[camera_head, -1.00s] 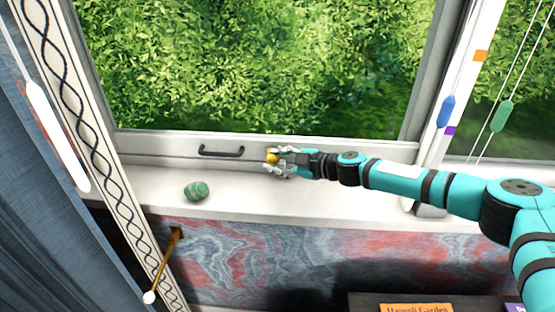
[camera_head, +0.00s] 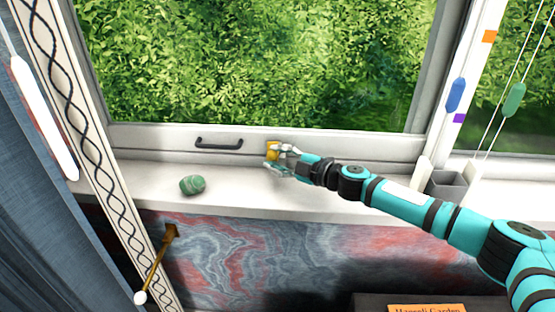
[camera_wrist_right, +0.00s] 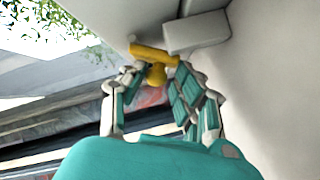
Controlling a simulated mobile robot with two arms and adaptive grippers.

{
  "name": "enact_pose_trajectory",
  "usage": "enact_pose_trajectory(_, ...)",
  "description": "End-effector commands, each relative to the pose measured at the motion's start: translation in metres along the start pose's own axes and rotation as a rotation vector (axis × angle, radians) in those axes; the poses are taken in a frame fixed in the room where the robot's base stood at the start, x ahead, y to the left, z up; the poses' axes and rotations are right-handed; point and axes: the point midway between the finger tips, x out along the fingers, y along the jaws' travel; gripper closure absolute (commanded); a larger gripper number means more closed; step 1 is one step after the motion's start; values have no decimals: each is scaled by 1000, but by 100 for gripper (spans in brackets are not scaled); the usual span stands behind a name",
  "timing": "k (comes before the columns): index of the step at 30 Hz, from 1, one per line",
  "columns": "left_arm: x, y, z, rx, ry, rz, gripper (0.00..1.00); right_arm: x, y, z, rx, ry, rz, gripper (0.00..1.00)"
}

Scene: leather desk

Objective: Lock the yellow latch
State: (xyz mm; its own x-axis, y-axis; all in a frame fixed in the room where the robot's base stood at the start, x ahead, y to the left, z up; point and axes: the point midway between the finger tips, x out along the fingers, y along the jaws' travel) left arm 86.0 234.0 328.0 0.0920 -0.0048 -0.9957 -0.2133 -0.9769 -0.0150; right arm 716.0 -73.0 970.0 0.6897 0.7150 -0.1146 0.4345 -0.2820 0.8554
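The yellow latch (camera_head: 272,148) is on the window's lower frame, right of the dark handle. In the right wrist view it shows as a yellow bar with a rounded knob (camera_wrist_right: 156,75) below it. My right gripper (camera_head: 275,161) is at the latch, its fingers just below and around it. In the right wrist view my gripper's fingertips (camera_wrist_right: 154,80) lie on either side of the knob, close to it. Whether they press on it I cannot tell. My left gripper is not in view.
A dark handle (camera_head: 219,143) is on the window frame. A green striped stone-like object (camera_head: 192,185) lies on the white sill (camera_head: 240,190). A grey open box (camera_head: 446,184) stands at the right. Blue (camera_head: 455,95) and green (camera_head: 514,99) cord pulls hang there.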

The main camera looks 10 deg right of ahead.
Motion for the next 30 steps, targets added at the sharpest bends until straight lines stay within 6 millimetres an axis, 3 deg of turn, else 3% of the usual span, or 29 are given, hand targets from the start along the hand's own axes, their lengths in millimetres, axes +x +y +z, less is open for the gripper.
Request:
enact_pose_trajectory(1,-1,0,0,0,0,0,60,0,10,0,-5,-5,16,64)
enact_pose_trajectory(3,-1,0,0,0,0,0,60,0,10,0,-4,-4,15,55)
enact_pose_trajectory(19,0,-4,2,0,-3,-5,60,-5,4,0,0,-1,6,55)
enact_pose_trajectory(23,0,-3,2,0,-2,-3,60,-22,4,1,-1,-2,6,55)
enact_pose_trajectory(30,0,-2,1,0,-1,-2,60,-74,4,2,-1,-4,6,55)
